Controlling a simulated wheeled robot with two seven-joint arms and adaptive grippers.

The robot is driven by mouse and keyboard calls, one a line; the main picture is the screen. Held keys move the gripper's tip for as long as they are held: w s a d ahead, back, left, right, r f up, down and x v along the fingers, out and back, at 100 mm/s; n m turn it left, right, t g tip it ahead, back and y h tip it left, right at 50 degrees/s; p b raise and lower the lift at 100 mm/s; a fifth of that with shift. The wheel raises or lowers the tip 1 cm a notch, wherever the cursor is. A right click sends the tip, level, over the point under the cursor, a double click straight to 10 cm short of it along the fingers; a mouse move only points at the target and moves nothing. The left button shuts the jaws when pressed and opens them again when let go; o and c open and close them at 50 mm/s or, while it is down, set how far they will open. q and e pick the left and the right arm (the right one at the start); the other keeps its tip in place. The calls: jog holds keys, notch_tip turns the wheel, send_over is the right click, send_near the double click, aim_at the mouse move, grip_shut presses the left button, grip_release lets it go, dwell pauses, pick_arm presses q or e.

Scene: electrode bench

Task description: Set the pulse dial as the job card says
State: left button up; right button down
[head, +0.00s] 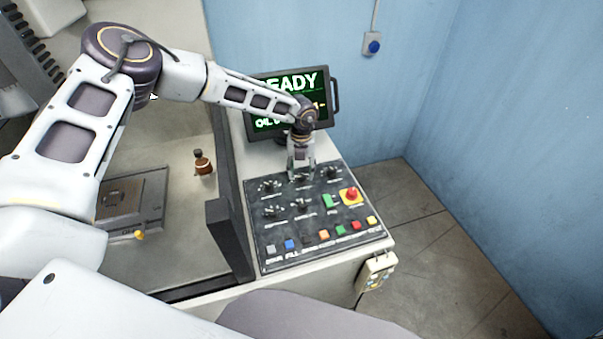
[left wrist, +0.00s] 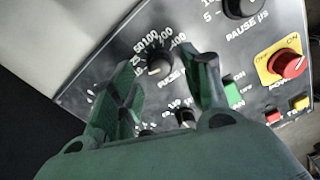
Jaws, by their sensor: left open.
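The pulse dial (left wrist: 159,67) is a black knob with a white pointer mark, on a scale with printed numbers, in the left wrist view. My left gripper (left wrist: 165,80) is open, with its green-tinted fingers on either side of the dial's line of view. I cannot tell whether they touch the knob. In the head view my left gripper (head: 301,174) points down over the top middle dial of the black control panel (head: 285,232) and partly hides it. No job card can be read in these frames. My right gripper is not in view.
The pause dial (left wrist: 243,5) is right of the pulse dial. A red power knob (left wrist: 287,65) on yellow and a green button (head: 328,201) are close by. A monitor (head: 292,97) reading READY stands behind the panel.

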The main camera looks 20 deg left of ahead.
aim_at(302, 179)
pick_arm(q)
jog(key=shift+f, duration=1.3)
jog(key=shift+c, duration=0.3)
grip_shut()
